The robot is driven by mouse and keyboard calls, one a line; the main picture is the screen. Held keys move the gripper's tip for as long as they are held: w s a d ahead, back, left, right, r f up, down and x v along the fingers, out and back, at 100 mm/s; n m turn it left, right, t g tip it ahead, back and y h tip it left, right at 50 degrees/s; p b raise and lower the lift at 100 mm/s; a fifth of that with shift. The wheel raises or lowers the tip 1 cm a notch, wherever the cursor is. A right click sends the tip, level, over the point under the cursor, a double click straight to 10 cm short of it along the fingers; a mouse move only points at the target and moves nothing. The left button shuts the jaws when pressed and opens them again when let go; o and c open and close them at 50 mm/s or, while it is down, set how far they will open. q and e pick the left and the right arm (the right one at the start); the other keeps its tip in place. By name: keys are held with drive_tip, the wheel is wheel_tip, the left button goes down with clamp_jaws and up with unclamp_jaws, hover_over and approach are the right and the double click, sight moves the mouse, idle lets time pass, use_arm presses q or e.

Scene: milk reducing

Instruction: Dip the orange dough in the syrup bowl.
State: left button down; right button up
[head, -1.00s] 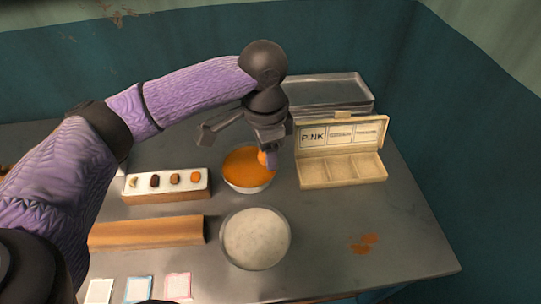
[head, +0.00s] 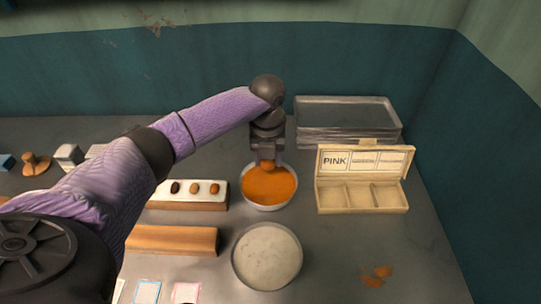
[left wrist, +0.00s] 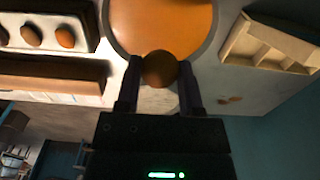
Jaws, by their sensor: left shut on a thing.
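My left gripper (head: 268,164) is shut on a small orange dough ball (head: 268,168). It points down over the back part of the syrup bowl (head: 247,200), which is filled with orange syrup (head: 268,188). In the left wrist view the ball (left wrist: 159,69) sits between the two fingers (left wrist: 159,88) and overlaps the bowl's rim, with the syrup (left wrist: 165,22) behind it. I cannot tell whether the ball touches the syrup. My right gripper is in neither view.
A white-topped block (head: 160,190) with small dough pieces stands left of the bowl. A bowl of pale content (head: 268,256) is in front. An open compartment box labelled PINK (head: 362,200) is at the right, with stacked metal trays (head: 345,120) behind. The table's front right is mostly clear.

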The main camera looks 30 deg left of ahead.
use_arm(q)
drive_tip(key=b, duration=0.4)
hover_over(268, 192)
wheel_tip(268, 192, down, 4)
drive_tip(key=shift+f, duration=0.1)
wheel_tip(268, 192, down, 5)
drive_tip(key=shift+r+b, duration=0.1)
drive_tip(key=shift+b, duration=1.1)
drive_tip(key=shift+f, duration=0.25)
drive_tip(key=shift+f, duration=0.3)
idle(0.4)
idle(0.8)
wheel_tip(268, 192, up, 7)
drive_tip(key=p, duration=0.7)
drive_tip(key=shift+r+p, duration=0.45)
drive_tip(key=shift+f, duration=0.15)
